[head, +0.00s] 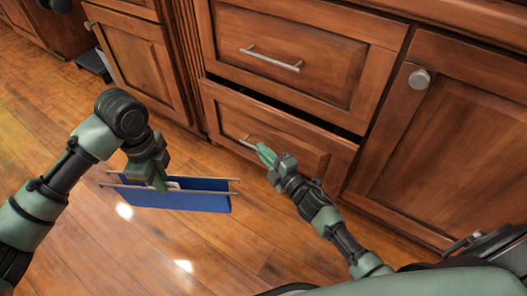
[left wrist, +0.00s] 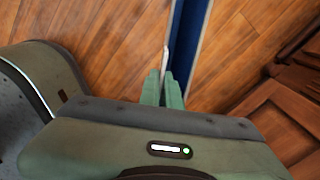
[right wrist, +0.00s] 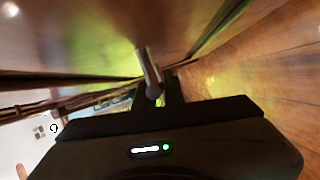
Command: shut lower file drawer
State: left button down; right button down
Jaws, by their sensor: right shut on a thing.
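The lower file drawer (head: 290,130) is a wood drawer front low in the bookcase in the head view. It stands slightly out, with a dark gap along its top edge. My right gripper (head: 263,152) is shut on its metal bar handle (head: 246,143); the handle also shows between the fingers in the right wrist view (right wrist: 150,75). My left gripper (head: 160,180) is shut on a blue hanging folder (head: 195,201) with metal rails, held above the floor left of the drawer. The folder also shows beyond the fingers in the left wrist view (left wrist: 188,40).
The upper drawer (head: 285,45) above is closed. A cabinet door (head: 440,140) with a round knob is at the right, and another cabinet (head: 140,60) is at the left. The wood floor (head: 150,255) in front is clear.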

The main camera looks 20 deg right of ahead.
aim_at(275, 148)
dwell(0.5)
pick_arm(q)
jog(key=shift+r, duration=0.1)
pick_arm(e)
jog(key=shift+w+d, duration=0.65)
jog(key=shift+d, duration=0.2)
jog(key=shift+w+d, duration=0.6)
jog(key=shift+d, duration=0.25)
jog(key=c, duration=1.5)
grip_release()
